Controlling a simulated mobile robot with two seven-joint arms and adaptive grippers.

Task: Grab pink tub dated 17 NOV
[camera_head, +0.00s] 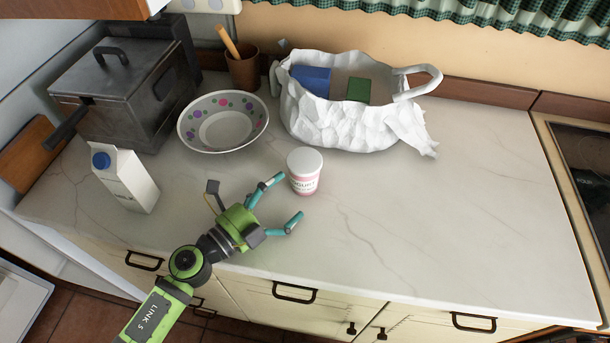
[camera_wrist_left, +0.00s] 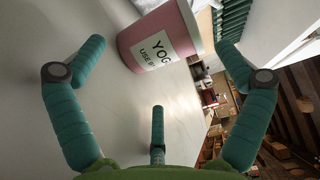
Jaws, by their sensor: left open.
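A pink tub with a white lid (camera_head: 304,171) stands upright on the pale marble-look counter. Its white label carries print that reads as yogurt and "USE B"; no date is legible. In the left wrist view the tub (camera_wrist_left: 163,38) shows at the top, between and beyond the fingers. My left gripper (camera_head: 288,200) is open and empty just left of and in front of the tub, with its fingers spread towards it. The fingers (camera_wrist_left: 152,75) look apart from the tub in the left wrist view. My right gripper is not in view.
A white bag (camera_head: 340,120) with a blue box and a green box stands behind the tub. A patterned bowl (camera_head: 223,121), a milk carton (camera_head: 125,180), a dark metal box (camera_head: 125,85) and a brown pot (camera_head: 243,70) stand left. The counter right of the tub (camera_head: 450,220) is clear.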

